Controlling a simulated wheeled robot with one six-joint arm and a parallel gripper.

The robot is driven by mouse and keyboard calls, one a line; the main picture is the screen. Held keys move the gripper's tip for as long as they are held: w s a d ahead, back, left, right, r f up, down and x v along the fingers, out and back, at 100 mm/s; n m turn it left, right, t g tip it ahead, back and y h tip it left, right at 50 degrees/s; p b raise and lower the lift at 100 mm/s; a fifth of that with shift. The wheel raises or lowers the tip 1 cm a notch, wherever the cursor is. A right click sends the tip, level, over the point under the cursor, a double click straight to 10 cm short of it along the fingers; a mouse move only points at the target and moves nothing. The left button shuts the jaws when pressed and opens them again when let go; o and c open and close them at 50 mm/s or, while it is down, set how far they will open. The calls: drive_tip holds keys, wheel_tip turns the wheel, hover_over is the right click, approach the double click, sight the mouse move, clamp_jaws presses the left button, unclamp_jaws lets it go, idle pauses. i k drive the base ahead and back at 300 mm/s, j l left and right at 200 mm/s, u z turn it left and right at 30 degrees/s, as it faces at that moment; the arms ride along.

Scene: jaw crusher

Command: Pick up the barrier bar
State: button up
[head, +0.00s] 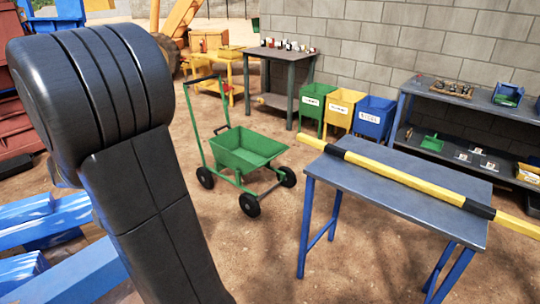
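The barrier bar (405,178) is a long yellow bar with black bands near its ends. It lies across the top of a grey table with blue legs (350,178), and both of its ends stick out past the table. Its right end runs out of the picture. My dark arm link fills the left of the head view, well to the left of the table and apart from the bar. My gripper is not in the picture.
A green cart (245,150) stands left of the table. Green (314,108), yellow (342,112) and blue (373,118) bins stand by the block wall. A shelf (465,103) is behind right, a workbench (278,52) behind left. Bare dirt lies between cart and table.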

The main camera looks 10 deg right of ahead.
sight(524, 227)
drive_tip(key=i+l+z, duration=0.1)
drive_tip(key=i+z, duration=0.15)
drive_tip(key=z, duration=0.2)
drive_tip(key=i+z, duration=0.2)
drive_tip(key=z, duration=0.25)
drive_tip(key=i+j+z, duration=0.1)
drive_tip(key=z, duration=0.4)
drive_tip(key=i+j+z, duration=0.25)
drive_tip(key=z, duration=0.2)
drive_tip(key=i+z, duration=0.25)
drive_tip(key=z, duration=0.15)
drive_tip(key=i+j+z, duration=0.25)
drive_tip(key=z, duration=0.15)
drive_tip(key=i+j+z, duration=0.2)
drive_tip(key=z, duration=0.2)
drive_tip(key=i+j+z, duration=0.25)
drive_tip(key=z, duration=0.15)
drive_tip(key=j, duration=0.1)
